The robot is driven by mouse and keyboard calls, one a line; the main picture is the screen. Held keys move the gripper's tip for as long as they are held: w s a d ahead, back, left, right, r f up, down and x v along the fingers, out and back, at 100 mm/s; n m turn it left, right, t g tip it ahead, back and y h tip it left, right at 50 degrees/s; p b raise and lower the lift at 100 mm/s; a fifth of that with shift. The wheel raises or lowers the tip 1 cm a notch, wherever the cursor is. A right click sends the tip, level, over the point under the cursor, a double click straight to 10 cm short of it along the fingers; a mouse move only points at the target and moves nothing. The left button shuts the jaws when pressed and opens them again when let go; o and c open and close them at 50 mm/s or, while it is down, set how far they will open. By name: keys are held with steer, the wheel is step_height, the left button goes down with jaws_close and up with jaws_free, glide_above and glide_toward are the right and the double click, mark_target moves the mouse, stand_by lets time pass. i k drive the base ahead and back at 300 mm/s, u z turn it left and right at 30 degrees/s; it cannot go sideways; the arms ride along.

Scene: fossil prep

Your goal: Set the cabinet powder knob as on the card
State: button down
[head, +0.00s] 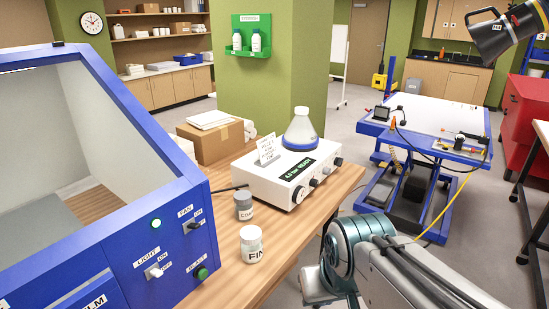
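A white control unit (262,181) stands on the wooden bench, with a dark display showing green text, apparently a bar reading and READY. Several dark knobs and sockets line its front, including a knob (297,194) at its left end and another (338,161) at its right end. Their labels and settings are too small to read. A white card (268,151) stands on top of the unit; its printed lines are not legible. My arm rises at the lower right; my gripper is not identifiable.
A blue cabinet (122,255) at the left carries FAN (195,224) and LIGHT (154,271) switches and a green button (202,273). Jars, apparently COARSE (243,206) and FINE (251,246), stand before the unit.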

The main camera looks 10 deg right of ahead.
mark_target(327, 170)
steer(key=u, duration=0.1)
steer(key=k, duration=0.4)
steer(key=z, duration=0.75)
steer(key=i, duration=1.55)
steer(key=u, duration=0.9)
